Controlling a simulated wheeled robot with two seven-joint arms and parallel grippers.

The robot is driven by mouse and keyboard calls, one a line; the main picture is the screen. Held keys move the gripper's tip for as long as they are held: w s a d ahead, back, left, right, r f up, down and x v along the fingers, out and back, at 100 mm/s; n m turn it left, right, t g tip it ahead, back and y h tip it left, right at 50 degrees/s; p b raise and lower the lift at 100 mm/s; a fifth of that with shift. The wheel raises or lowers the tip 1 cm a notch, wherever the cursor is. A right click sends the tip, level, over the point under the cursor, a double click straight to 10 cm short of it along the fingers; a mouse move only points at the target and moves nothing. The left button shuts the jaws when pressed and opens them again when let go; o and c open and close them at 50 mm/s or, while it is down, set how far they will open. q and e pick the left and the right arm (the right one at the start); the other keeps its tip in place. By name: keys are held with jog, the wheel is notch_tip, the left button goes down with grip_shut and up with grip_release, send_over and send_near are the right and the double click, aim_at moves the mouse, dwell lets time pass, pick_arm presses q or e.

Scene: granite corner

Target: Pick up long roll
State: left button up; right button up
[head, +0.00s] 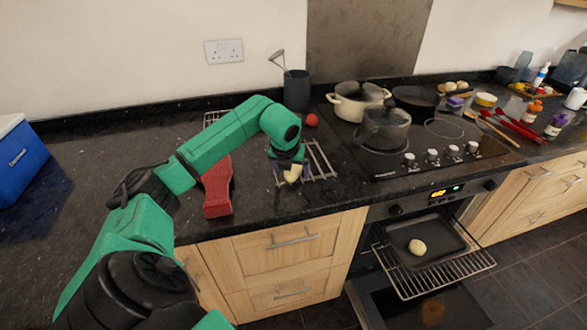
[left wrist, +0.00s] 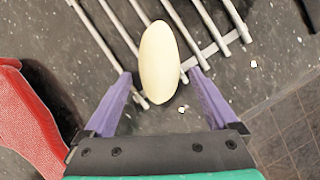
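The long roll (head: 293,174) is pale, smooth and oval. It is on or just over a metal rack (head: 318,160) on the dark counter. In the left wrist view the long roll (left wrist: 158,55) lies lengthwise, with its near end between my purple fingertips. My left gripper (head: 288,163) points down over it from above. In the left wrist view my left gripper (left wrist: 160,74) is open, with a visible gap between each finger and the roll. My right gripper is not in view.
A red object (head: 217,188) lies left of the rack. A dark utensil holder (head: 297,91) and a small red ball (head: 312,120) are behind it. Pots (head: 385,128) stand on the hob. The oven door is open, with a round pale roll (head: 417,246) on a tray (head: 440,237).

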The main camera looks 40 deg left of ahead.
pick_arm(q)
jog(key=c, duration=1.3)
jog(key=shift+c, duration=0.2)
jog(key=shift+r, duration=0.1)
